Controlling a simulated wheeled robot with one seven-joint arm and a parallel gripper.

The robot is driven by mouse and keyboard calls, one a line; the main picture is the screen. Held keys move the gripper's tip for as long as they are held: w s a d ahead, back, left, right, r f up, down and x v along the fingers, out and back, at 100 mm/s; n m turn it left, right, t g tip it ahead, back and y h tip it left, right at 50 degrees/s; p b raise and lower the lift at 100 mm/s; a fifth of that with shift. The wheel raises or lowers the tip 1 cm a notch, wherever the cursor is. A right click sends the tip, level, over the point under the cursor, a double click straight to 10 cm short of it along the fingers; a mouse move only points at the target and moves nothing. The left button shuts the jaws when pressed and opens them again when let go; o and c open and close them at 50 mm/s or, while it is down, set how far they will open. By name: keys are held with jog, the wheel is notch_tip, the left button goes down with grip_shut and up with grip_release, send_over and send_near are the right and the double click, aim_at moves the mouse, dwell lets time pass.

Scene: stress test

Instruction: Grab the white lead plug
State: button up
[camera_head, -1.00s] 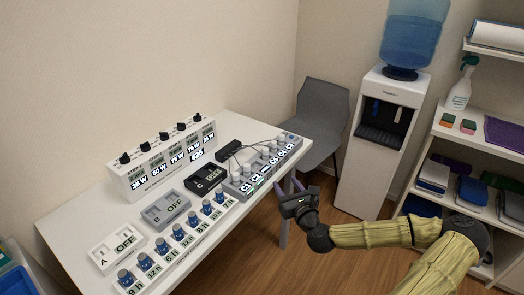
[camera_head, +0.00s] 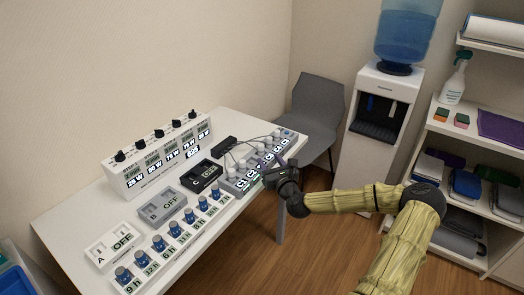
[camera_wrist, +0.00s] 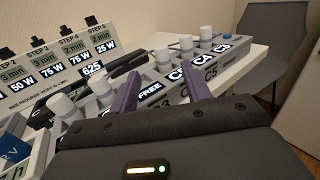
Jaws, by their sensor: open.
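Several white lead plugs stand upright in a grey strip (camera_head: 292,137) with C-numbered labels at the table's right end. In the wrist view, one white plug (camera_wrist: 165,61) is seen beyond the gap between my fingers, near a "FREE" label (camera_wrist: 150,90). Other white plugs (camera_wrist: 98,83) stand to its left and a row of them (camera_wrist: 206,33) runs off to the right. My gripper (camera_wrist: 164,76) is open, with its two purple fingers apart and nothing visible between the tips. In the head view my gripper (camera_head: 279,166) is at the strip's front edge and hides part of it.
Dark cables run from a black block (camera_head: 224,146) to the plugs. A white step panel (camera_head: 155,160) stands at the back. A grey chair (camera_head: 316,105) is beyond the table.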

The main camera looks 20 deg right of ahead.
aim_at(262, 148)
jog(key=shift+w, duration=1.05)
jog(key=shift+w, duration=2.6)
grip_shut()
